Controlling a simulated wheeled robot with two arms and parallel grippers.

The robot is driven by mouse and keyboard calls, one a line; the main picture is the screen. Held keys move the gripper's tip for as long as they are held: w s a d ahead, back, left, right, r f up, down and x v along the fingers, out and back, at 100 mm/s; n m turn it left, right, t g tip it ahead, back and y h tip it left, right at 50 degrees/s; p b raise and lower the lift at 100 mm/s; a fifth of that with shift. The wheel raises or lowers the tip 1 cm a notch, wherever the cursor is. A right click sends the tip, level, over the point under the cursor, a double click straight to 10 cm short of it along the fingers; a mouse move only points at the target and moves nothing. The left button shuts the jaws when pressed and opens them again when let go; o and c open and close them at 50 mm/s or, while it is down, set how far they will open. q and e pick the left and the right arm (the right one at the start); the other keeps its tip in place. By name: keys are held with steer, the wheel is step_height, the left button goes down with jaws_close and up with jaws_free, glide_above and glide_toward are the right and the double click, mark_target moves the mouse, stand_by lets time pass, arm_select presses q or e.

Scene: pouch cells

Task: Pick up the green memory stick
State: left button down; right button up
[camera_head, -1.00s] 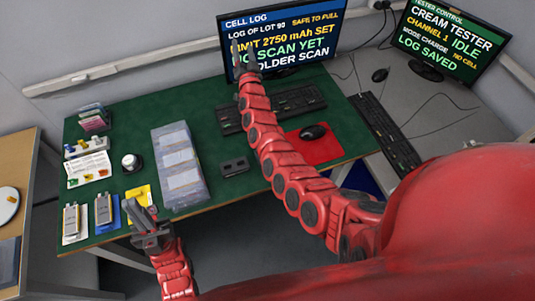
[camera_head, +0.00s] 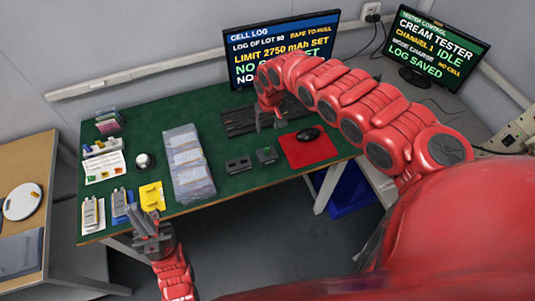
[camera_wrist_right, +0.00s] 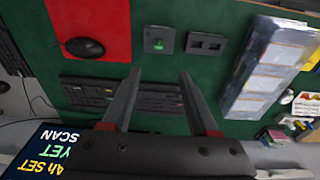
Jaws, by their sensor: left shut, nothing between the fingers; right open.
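A small green piece, which looks like the green memory stick (camera_wrist_right: 158,44), sits in a small dark block (camera_wrist_right: 159,39) in the right wrist view. In the head view the same block (camera_head: 267,155) lies on the green mat, left of the red mouse pad; the green is too small to make out there. My right gripper (camera_head: 268,122) is open and empty above the mat by the keyboard, farther back than the block. Its open fingers (camera_wrist_right: 160,74) point toward the block in the wrist view. My left gripper (camera_head: 144,212) is shut and empty at the front left table edge.
A similar dark block with two slots (camera_head: 238,165) lies beside it. A clear box of pouch cells (camera_head: 190,182) stands further left. The keyboard (camera_head: 240,121) is behind, the mouse (camera_head: 308,134) on its red pad (camera_head: 306,150) to the right.

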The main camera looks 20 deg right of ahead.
steer(key=b, duration=0.9)
glide_above(267, 148)
step_height(267, 148, down, 9)
steer(key=shift+s+a+f+p, duration=0.25)
steer(key=shift+f+p, duration=0.1)
steer(key=shift+p, duration=0.35)
steer(key=shift+f, duration=0.3)
steer(key=shift+d+f+p, duration=0.1)
steer(key=shift+f+p, duration=0.4)
steer(key=shift+p, duration=0.1)
steer(key=f, duration=0.2)
steer(key=f+p, duration=0.1)
steer(key=f, duration=0.1)
steer(key=shift+w+d+f, duration=0.15)
steer(key=shift+d+f, duration=0.05)
jaws_close()
